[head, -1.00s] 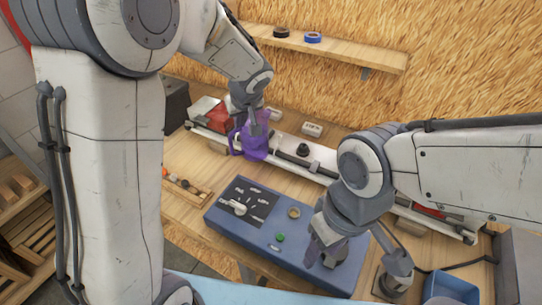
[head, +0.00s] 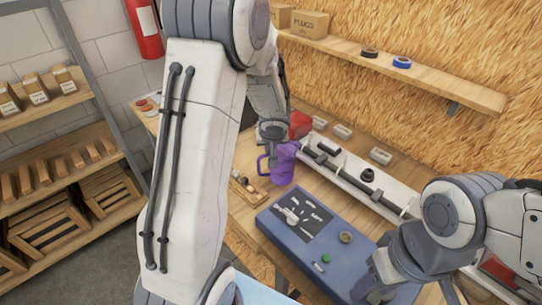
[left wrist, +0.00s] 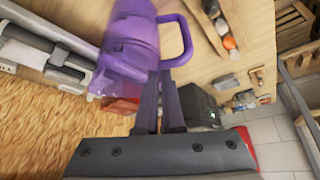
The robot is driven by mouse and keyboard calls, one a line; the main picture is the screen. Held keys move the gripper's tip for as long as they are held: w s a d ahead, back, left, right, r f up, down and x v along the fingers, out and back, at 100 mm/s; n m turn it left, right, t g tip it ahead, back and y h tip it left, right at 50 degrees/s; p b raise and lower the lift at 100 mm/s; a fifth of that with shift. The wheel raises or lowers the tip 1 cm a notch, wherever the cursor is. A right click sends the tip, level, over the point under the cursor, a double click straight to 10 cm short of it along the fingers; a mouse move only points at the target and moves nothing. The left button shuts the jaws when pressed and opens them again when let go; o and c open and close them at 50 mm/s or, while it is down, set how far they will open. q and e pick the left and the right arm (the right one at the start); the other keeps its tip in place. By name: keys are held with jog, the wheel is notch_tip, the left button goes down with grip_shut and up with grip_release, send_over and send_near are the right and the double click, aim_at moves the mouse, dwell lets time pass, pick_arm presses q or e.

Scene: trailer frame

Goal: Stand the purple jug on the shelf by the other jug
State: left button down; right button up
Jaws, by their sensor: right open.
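The purple jug (head: 284,164) is see-through, with its handle on the left, over the left part of the workbench. My left gripper (head: 271,154) is at the jug's handle. In the left wrist view the jug (left wrist: 130,42) lies just past the fingertips (left wrist: 160,72), which are close together on the handle's end. I cannot tell whether its base touches the bench. My right gripper (head: 372,288) is open and empty by the blue console's right end. No other jug is clear; a red object (head: 300,124) behind the purple jug is partly hidden.
A rack (head: 40,165) with boxes and crates stands at left, partly behind my left arm. A wall shelf (head: 430,78) holds tape rolls and a PLUGS box (head: 310,23). The blue console (head: 318,240), small tray (head: 246,192) and long white rail (head: 345,175) crowd the bench.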

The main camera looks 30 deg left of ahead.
pick_arm(q)
jog(key=shift+f+b, duration=0.3)
jog(key=shift+f, duration=0.95)
jog(key=c, duration=1)
grip_release()
jog(key=shift+c, duration=0.2)
